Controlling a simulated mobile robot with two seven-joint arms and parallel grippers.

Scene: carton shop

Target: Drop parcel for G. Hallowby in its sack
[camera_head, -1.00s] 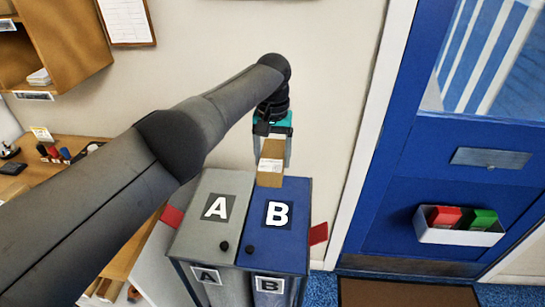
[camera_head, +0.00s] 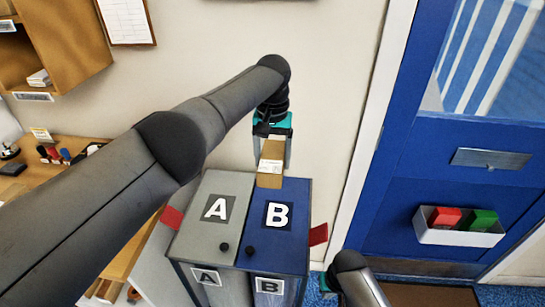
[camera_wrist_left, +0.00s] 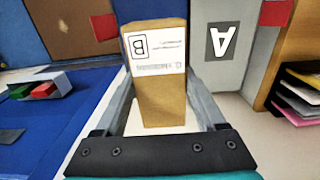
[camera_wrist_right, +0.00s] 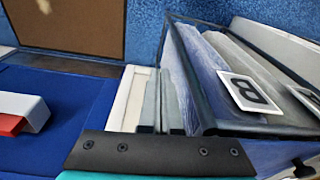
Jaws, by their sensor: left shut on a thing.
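Any sacks' insides are hidden. My right gripper (camera_wrist_right: 162,105), its fingers close together and empty, is beside the cabinet's B side.
Red tabs stick out on both cabinet sides, one on the right (camera_head: 318,235). A blue door (camera_head: 430,180) with a white tray (camera_head: 455,234) of red and green blocks stands at right. A wooden desk (camera_head: 70,180) is at left.

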